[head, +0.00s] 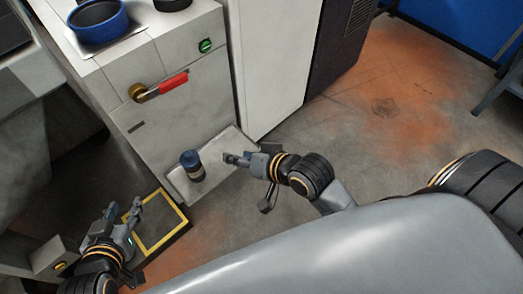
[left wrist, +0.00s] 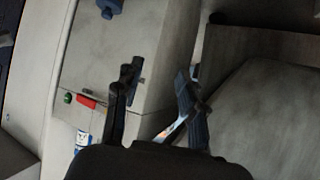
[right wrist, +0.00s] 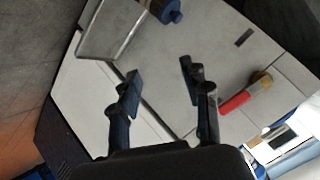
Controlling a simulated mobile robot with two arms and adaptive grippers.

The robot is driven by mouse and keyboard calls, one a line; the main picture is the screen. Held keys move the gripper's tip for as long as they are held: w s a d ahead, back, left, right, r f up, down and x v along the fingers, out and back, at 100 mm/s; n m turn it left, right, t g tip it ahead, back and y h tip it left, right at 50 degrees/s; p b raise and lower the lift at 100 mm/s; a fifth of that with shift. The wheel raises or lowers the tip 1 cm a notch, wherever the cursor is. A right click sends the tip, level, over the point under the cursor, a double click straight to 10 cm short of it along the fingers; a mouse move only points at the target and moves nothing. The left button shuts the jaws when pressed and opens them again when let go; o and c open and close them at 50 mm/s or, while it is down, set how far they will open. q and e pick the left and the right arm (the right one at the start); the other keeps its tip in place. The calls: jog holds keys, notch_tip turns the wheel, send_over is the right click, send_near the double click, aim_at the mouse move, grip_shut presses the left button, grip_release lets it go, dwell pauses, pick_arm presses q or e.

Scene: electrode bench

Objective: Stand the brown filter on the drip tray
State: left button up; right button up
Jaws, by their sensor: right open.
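My right gripper (head: 229,159) is open and empty, over the tray to the right of the canister. My left gripper (head: 125,213) is open and empty, lower left, near the yellow-edged square. Its parted fingers show in the left wrist view (left wrist: 158,80).
The grey cabinet (head: 170,115) has a red-handled valve (head: 172,82) and a green switch (head: 205,46). A blue pan (head: 97,24) sits on top. A yellow-bordered square (head: 158,238) lies on the floor left of the tray. Open floor (head: 380,130) extends right.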

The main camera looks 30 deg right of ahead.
jog(key=d+n+h, duration=0.1)
jog(key=s+d+r+n+h, duration=0.1)
jog(key=d+n, duration=0.1)
jog(key=s+d+r+n+t, duration=0.1)
jog(key=n, duration=0.1)
jog(key=shift+s+d+r+h, duration=0.15)
jog(key=shift+d+h, duration=0.1)
jog(key=shift+h, duration=0.15)
